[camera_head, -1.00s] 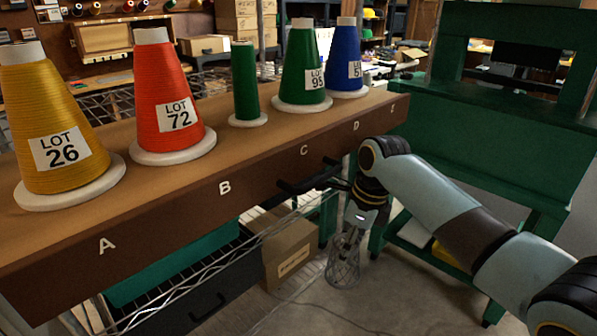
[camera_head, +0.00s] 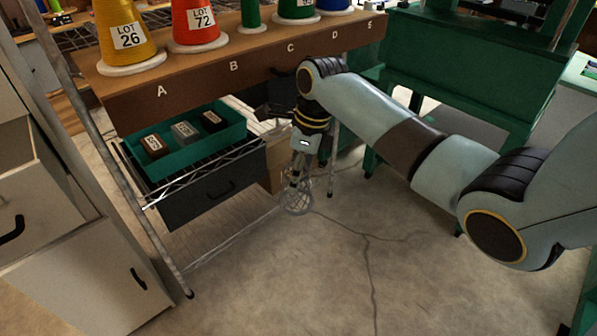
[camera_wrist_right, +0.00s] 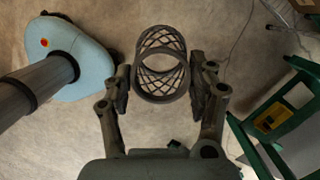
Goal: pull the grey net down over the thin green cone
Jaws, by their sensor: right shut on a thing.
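The thin green cone (camera_head: 250,14) stands on the brown shelf between the red and the wide green cones, behind letters B and C. Its top is cut off by the upper edge of the head view. My right gripper (camera_head: 296,182) hangs below the shelf's front edge, pointing down, shut on the grey net (camera_head: 297,200). In the right wrist view the net (camera_wrist_right: 161,62) is an open mesh tube with a solid rim, between the two fingers (camera_wrist_right: 158,84). The net is well below and apart from the cone. My left gripper is not in view.
The brown shelf (camera_head: 190,84) also bears yellow (camera_head: 125,15), red (camera_head: 197,12), wide green and blue cones. Under it are a teal tray (camera_head: 190,160) with several small blocks, a dark drawer (camera_head: 215,190) and a cardboard box. A green frame (camera_head: 450,65) stands right. The front floor is clear.

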